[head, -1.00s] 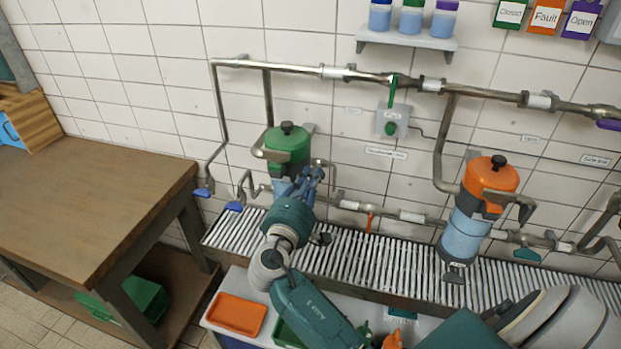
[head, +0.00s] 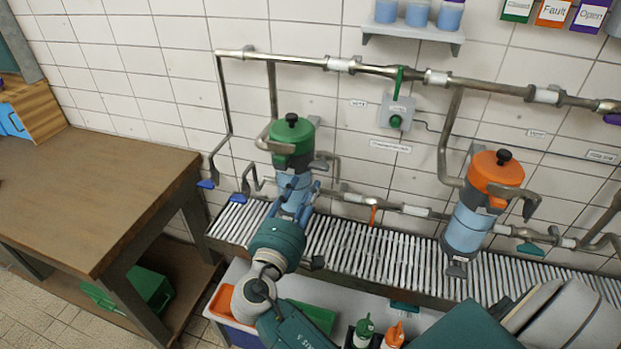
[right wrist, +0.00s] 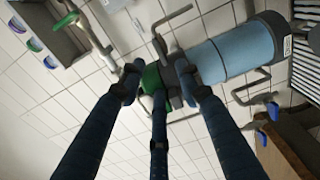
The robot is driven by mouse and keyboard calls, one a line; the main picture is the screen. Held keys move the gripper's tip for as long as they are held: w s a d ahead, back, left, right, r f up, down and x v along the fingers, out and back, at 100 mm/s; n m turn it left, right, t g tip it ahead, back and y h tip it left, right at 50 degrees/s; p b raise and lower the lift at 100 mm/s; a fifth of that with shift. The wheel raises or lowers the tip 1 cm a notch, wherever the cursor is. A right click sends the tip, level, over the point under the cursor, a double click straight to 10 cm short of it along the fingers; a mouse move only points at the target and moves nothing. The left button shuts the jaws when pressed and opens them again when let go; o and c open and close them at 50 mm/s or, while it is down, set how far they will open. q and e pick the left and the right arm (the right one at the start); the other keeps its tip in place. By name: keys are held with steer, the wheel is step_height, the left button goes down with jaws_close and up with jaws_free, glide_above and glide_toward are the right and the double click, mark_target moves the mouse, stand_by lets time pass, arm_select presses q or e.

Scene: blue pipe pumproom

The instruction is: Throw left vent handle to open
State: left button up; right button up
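The left canister has a green lid (head: 292,137) and a light blue body (head: 293,184); its lid (right wrist: 151,79) and body (right wrist: 236,52) also show in the right wrist view. Two blue pipe handles (head: 207,184) (head: 239,198) sit to its left, and a green handle (head: 398,82) is on the upper pipe. I cannot tell which handle is the left vent handle; the small wall labels are unreadable. My right gripper (head: 299,199) is open, its fingers spread in front of the left canister. In the right wrist view the fingertips (right wrist: 158,78) overlap the lid; contact is unclear. My left gripper is not in view.
An orange-lidded canister (head: 497,168) stands to the right. A slatted grey rack (head: 345,245) runs below the pipes. A wooden table (head: 95,190) is at the left. Green and orange bottles (head: 363,330) stand at the bottom. A grey-green button box (head: 396,113) is on the wall.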

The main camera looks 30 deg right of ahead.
steer(key=v, duration=0.4)
steer(key=shift+f, duration=0.1)
stand_by(0.3)
steer(key=s+a+f+n+g+y+b, duration=0.1)
steer(key=a+f+n+y+b, duration=0.2)
steer(key=f, duration=1.3)
steer(key=a+f+g+y, duration=0.15)
steer(key=f+y, duration=0.25)
steer(key=f, duration=1.3)
steer(key=s+a+f+m+g+y+b, duration=0.1)
steer(key=s+f+g+y, duration=0.1)
steer(key=s+f, duration=0.7)
steer(key=s+a+f+g+y+b, duration=0.15)
steer(key=s+f, duration=0.35)
steer(key=f, duration=0.8)
steer(key=s+d+f+m+g+y+b, duration=0.1)
steer(key=s+f+m, duration=0.1)
steer(key=s+f, duration=0.3)
steer(key=s+d+f+m+g+y+b, duration=0.1)
steer(key=s+f, duration=0.5)
steer(key=s, duration=0.8)
steer(key=s+d+f+m+g+y+b, duration=0.1)
steer(key=s+d+f+m+g, duration=0.1)
steer(key=s+f+m, duration=0.3)
steer(key=s, duration=0.4)
steer(key=shift+s+f+g+b, duration=0.25)
steer(key=shift+f+g+b, duration=0.05)
steer(key=shift+g+b, duration=0.1)
